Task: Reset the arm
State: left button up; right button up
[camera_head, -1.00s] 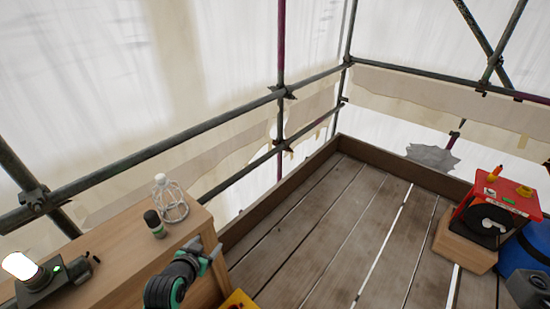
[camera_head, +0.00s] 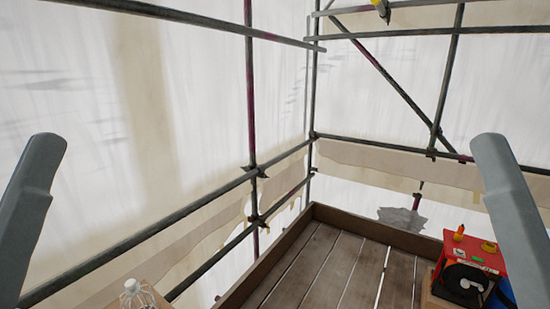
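Two smooth grey links of my arms stand raised at the picture's sides, one at the far left and one at the far right. Neither of my grippers can be seen, so I cannot tell what they do or hold. The top of a clear bottle-like or wire-caged object (camera_head: 137,296) shows at the bottom edge, left of the middle. Its lower part is cut off by the frame.
A red machine (camera_head: 472,256) with yellow parts stands at the lower right. Grey scaffold poles (camera_head: 250,100) and pale sheeting surround the plank deck (camera_head: 325,265). A yellow item (camera_head: 381,10) is at the top pole. The middle deck is clear.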

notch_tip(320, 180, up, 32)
jog(key=p, duration=2.8)
jog(key=shift+p, duration=0.35)
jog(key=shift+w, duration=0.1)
